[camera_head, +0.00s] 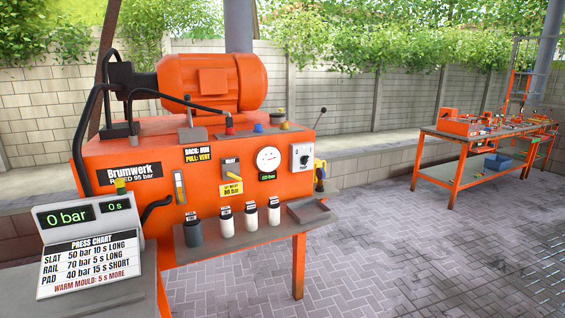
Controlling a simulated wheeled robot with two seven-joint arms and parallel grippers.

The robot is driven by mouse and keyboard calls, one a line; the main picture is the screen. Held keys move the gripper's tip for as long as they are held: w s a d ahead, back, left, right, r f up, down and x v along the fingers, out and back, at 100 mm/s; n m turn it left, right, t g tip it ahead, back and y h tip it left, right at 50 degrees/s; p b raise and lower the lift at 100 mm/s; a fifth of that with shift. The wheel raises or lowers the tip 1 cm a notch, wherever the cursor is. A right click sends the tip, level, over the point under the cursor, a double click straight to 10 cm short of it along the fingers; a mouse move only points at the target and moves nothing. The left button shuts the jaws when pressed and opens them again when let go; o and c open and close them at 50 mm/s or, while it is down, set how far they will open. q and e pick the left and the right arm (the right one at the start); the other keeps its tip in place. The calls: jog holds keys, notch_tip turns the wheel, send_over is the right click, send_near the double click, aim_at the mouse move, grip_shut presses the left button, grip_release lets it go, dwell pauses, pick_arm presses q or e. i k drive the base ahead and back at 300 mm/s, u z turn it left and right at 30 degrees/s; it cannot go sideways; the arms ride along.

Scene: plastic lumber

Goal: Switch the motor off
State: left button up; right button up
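The orange motor (209,83) lies on top of the orange press unit marked "Brumwerk" (135,222). A white switch plate (302,156) with a dark knob is on the unit's front, at the right end. Its lettering is too small to read, and I cannot tell which position the knob is in. A round pressure gauge (268,159) is just left of it. A small panel with a yellow lever (233,174) is further left, above a yellow "80 bar" label. Neither of my grippers is in view.
A display (87,214) at the left reads 0 bar and 0 s, above a press chart. Several small canisters (250,218) and a tray (308,211) sit on the front shelf. An orange workbench (464,170) stands at the right. The paved floor between is clear.

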aim_at(305, 159)
jog(key=z, duration=0.05)
jog(key=k, duration=0.6)
jog(key=z, duration=0.8)
jog(key=i, duration=0.65)
jog(key=z, duration=0.85)
jog(key=i, duration=0.8)
jog(key=u, duration=0.55)
jog(key=i, duration=0.95)
jog(key=u, duration=0.9)
